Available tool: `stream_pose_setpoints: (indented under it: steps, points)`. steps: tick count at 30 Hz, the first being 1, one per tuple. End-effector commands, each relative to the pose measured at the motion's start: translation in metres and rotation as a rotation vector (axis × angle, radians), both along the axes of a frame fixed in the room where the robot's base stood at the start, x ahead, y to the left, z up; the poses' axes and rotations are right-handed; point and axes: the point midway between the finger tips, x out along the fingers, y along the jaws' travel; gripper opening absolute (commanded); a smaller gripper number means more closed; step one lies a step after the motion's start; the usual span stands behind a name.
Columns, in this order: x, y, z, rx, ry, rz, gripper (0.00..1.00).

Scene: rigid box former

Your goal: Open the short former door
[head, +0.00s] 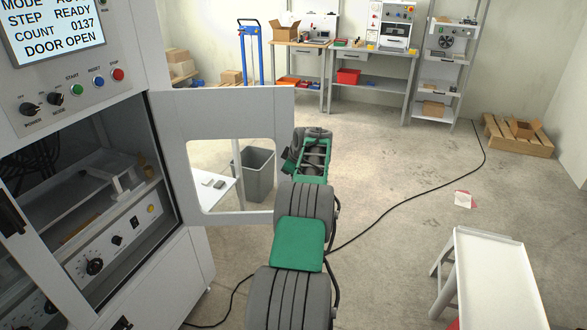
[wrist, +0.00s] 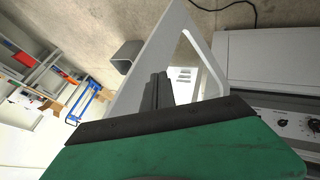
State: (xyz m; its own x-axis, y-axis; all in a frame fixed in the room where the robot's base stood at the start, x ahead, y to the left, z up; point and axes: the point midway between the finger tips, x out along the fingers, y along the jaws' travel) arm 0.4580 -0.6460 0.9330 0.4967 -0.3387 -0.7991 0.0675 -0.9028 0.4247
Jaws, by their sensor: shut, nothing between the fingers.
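The short former door (head: 230,108) is a light grey panel with a rounded window. It stands swung well out from the front of the former (head: 120,90), and the opening beside it shows the inside. The display reads DOOR OPEN. My arm reaches forward past the door's free edge. In the wrist view my gripper (wrist: 157,92) is shut and empty, its dark fingers close in front of the door frame (wrist: 150,58). I cannot tell whether they touch it. In the head view the fingertips are hidden.
A grey bin (head: 256,175) stands on the floor behind the door. A white-topped table (head: 495,275) is at the lower right. A black cable (head: 400,205) crosses the floor. Workbenches (head: 345,55) line the back wall. The middle floor is mostly clear.

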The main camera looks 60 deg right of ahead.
Motion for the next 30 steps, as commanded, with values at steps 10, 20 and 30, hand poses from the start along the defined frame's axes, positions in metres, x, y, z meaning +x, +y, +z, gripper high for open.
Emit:
stream_pose_setpoints:
  steps: [10, 20, 30]
  points:
    - [-0.038, 0.03, 0.027, -0.006, -0.003, -0.009, 0.0]
    - [-0.07, 0.044, 0.076, 0.0, 0.0, 0.0, 0.0]
    - [-0.086, 0.042, 0.063, 0.202, -0.087, -0.337, 0.0]
